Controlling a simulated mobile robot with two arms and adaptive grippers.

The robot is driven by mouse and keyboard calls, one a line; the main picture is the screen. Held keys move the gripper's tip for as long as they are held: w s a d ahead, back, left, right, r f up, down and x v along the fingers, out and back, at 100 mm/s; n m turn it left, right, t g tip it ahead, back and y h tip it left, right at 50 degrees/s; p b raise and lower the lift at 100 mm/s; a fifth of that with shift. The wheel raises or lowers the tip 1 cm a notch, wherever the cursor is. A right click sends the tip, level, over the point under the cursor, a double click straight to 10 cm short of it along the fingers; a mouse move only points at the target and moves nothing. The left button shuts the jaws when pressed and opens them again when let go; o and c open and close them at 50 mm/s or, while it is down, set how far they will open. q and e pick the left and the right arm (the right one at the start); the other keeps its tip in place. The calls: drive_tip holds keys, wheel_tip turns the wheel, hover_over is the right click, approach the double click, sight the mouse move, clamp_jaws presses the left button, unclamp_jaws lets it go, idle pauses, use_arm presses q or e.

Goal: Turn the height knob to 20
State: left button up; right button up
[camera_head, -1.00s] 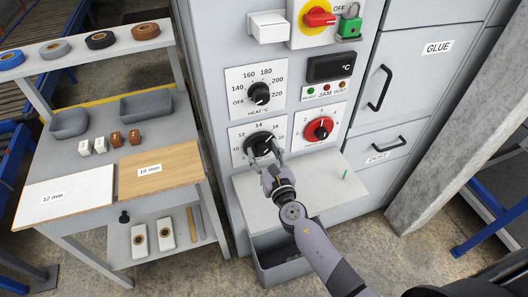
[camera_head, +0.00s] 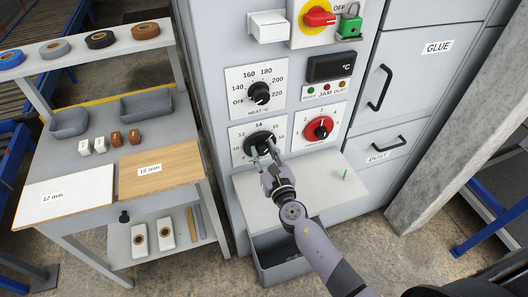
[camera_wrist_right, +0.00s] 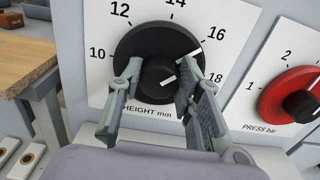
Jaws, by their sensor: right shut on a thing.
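The height knob (camera_head: 259,141) is a black round dial on a white plate on the grey machine front. In the right wrist view the knob (camera_wrist_right: 158,50) has a scale reading 10, 12, 14, 16 and 18. Its white mark points up and right, close to 16. The 20 is not visible. My right gripper (camera_head: 265,158) is at the knob. In the wrist view its fingers (camera_wrist_right: 158,88) are on both sides of the knob's raised centre, shut on it. My left gripper is not in view.
The heat knob (camera_head: 258,92) is above the height knob, and the red press knob (camera_head: 319,128) is to its right. A pale shelf (camera_head: 300,192) juts out below, with a grey bin (camera_head: 282,262) under it. A table with boards (camera_head: 159,172) stands at the left.

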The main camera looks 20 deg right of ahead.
drive_tip(key=shift+m, duration=0.3)
drive_tip(key=m+b, duration=0.2)
drive_tip(key=m, duration=0.2)
drive_tip(key=shift+d+f, duration=0.1)
drive_tip(key=shift+f, duration=0.05)
drive_tip(key=m+b, duration=0.1)
drive_tip(key=m, duration=0.3)
drive_tip(key=shift+m, duration=0.4)
drive_tip(key=m+b, duration=0.1)
drive_tip(key=m, duration=0.3)
drive_tip(key=shift+f+m, duration=0.1)
drive_tip(key=shift+m, duration=0.2)
drive_tip(key=shift+d+m+b, duration=0.1)
drive_tip(key=shift+m+b, duration=0.25)
drive_tip(key=shift+m, duration=1.55)
drive_tip(key=o, duration=1.1)
